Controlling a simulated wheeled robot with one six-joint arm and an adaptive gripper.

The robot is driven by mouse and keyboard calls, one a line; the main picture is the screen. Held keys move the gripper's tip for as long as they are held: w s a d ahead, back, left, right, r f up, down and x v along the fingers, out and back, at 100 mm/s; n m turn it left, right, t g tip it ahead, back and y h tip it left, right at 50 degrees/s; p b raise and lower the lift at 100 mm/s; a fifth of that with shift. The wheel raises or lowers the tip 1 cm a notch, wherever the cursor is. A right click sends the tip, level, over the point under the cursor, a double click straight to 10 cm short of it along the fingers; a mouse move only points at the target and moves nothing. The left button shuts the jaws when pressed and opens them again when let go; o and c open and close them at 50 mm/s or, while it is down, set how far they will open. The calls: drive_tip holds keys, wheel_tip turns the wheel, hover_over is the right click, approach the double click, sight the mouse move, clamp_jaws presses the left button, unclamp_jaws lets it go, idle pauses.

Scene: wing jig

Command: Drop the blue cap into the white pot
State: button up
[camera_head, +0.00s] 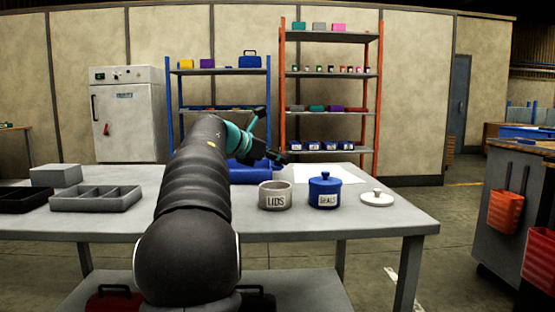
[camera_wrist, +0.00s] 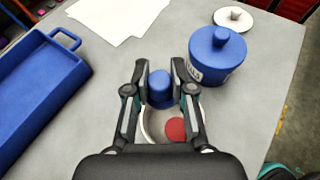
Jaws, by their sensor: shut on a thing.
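My gripper (camera_wrist: 160,90) is shut on the blue cap (camera_wrist: 160,85), which sits between its two fingertips in the wrist view. The white pot (camera_head: 275,196), labelled LIDS, stands open on the table. In the wrist view, part of its pale rim (camera_wrist: 146,128) shows below the cap, between my fingers, with a red disc (camera_wrist: 175,130) inside. In the head view my gripper (camera_head: 275,158) is above and behind the pot, and I cannot make out the cap there. My fingers and gripper body hide much of the pot in the wrist view.
A blue pot (camera_head: 324,190) with a knobbed lid, labelled SEALS, stands right of the white pot. A white lid (camera_head: 377,198) lies farther right. A blue tray (camera_wrist: 38,85) and white paper (camera_wrist: 115,15) lie nearby. A grey divided tray (camera_head: 95,199) is at left.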

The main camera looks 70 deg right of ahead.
drive_tip(key=o, duration=0.9)
drive_tip(key=v, duration=1.2)
drive_tip(key=shift+r, duration=0.1)
